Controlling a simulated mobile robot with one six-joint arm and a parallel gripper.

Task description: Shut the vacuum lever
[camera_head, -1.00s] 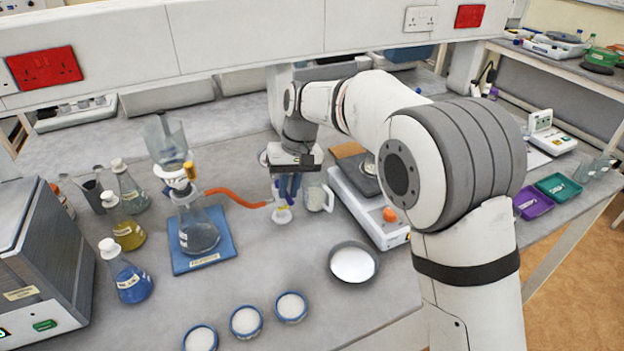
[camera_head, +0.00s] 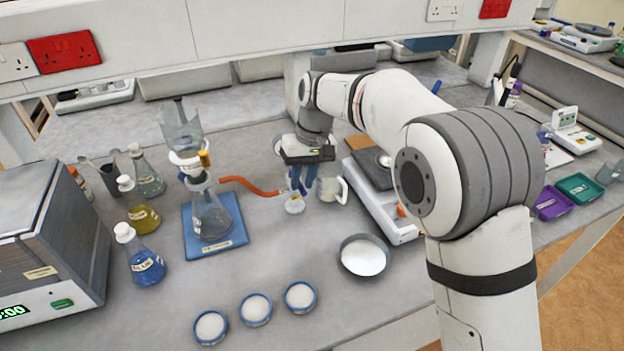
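The filtration flask (camera_head: 211,219) stands upright on a blue base (camera_head: 222,246), with a clear funnel (camera_head: 182,130) on top. An orange hose (camera_head: 248,184) runs right from it to a small valve-like fitting on a white round foot (camera_head: 295,205). My gripper (camera_head: 301,186) points down at this fitting, its blue fingers just above or around it. The fingers and the fitting overlap, so I cannot tell whether they touch or how far the fingers are apart. The vacuum lever is not clearly visible; it may be hidden there.
A round dish (camera_head: 363,257) and three small bowls (camera_head: 256,309) lie in front. Stoppered flasks (camera_head: 146,266) and a grey machine (camera_head: 45,240) are at left.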

